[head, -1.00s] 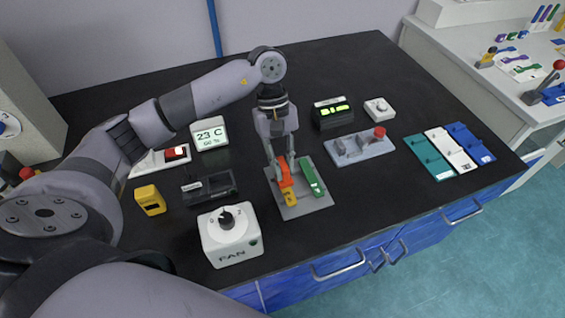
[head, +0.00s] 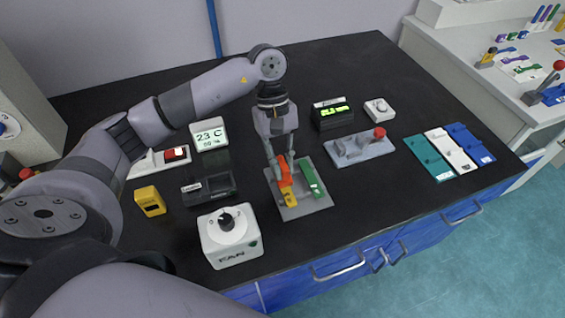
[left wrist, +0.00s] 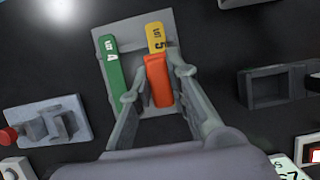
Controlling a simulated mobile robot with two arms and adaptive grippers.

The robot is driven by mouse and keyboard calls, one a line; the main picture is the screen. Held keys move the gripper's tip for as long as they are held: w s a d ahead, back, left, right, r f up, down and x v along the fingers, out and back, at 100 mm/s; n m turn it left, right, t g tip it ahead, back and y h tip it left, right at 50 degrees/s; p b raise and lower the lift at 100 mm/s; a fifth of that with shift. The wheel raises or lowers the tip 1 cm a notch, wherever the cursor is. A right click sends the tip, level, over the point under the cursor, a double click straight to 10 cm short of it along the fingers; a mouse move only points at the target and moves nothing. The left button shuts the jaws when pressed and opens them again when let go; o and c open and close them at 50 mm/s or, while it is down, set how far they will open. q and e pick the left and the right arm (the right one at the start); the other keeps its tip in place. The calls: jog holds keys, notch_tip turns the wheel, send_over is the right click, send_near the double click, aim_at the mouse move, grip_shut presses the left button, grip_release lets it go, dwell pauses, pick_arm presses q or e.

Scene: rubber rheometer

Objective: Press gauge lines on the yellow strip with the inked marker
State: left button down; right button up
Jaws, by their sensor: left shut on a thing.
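My left gripper (head: 281,164) is shut on the orange-red marker (head: 285,172), which also shows between the fingers in the left wrist view (left wrist: 158,82). The marker is over the yellow strip (head: 289,199), which lies lengthwise on a grey plate (head: 309,209). The strip's labelled end (left wrist: 156,37) sticks out beyond the marker in the left wrist view; the rest is hidden. I cannot tell whether the marker touches the strip. A green strip (head: 312,178) lies beside the yellow one on the same plate. My right gripper is not in view.
A dark open tray (head: 210,189) and a yellow box (head: 150,201) stand left of the plate. A white FAN box (head: 230,236) is in front. A grey fixture with a red knob (head: 360,147) stands to the right.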

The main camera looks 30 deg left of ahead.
pick_arm(q)
jog(key=shift+r+p, duration=1)
jog(key=shift+r, duration=2.15)
